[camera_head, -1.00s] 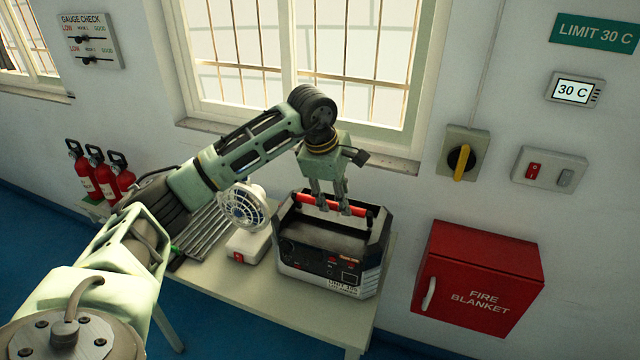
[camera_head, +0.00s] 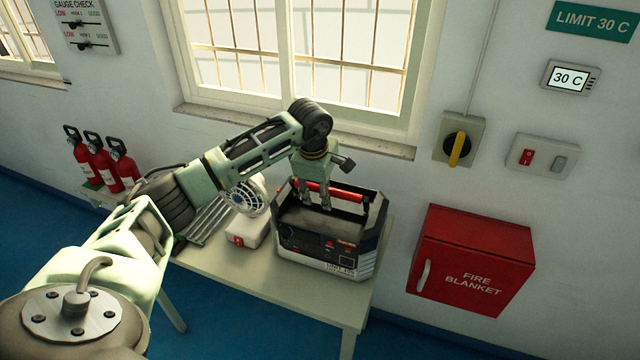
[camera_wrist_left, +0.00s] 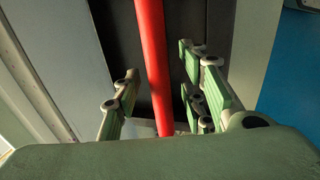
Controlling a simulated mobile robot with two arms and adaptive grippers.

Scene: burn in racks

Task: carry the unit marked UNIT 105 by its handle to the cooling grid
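The dark, grey-sided unit (camera_head: 350,268) stands on the table; its front label is small and blurred but seems to read UNIT 105. Its red bar handle (camera_head: 346,194) spans the top, and it also shows in the wrist view (camera_wrist_left: 153,62). My left gripper (camera_head: 314,205) points down over the handle's left part. In the wrist view my left gripper (camera_wrist_left: 162,105) is open, with the handle between its fingers and gaps on both sides. The metal-barred cooling grid (camera_head: 203,222) lies at the table's left, partly behind my arm. My right gripper is out of view.
A white fan (camera_head: 246,200) stands between the grid and the unit. The table (camera_head: 290,290) is bare along its front. Red extinguishers (camera_head: 95,162) stand at the left. A red fire blanket box (camera_head: 473,262) hangs right of the table. A window sill (camera_head: 290,132) is behind.

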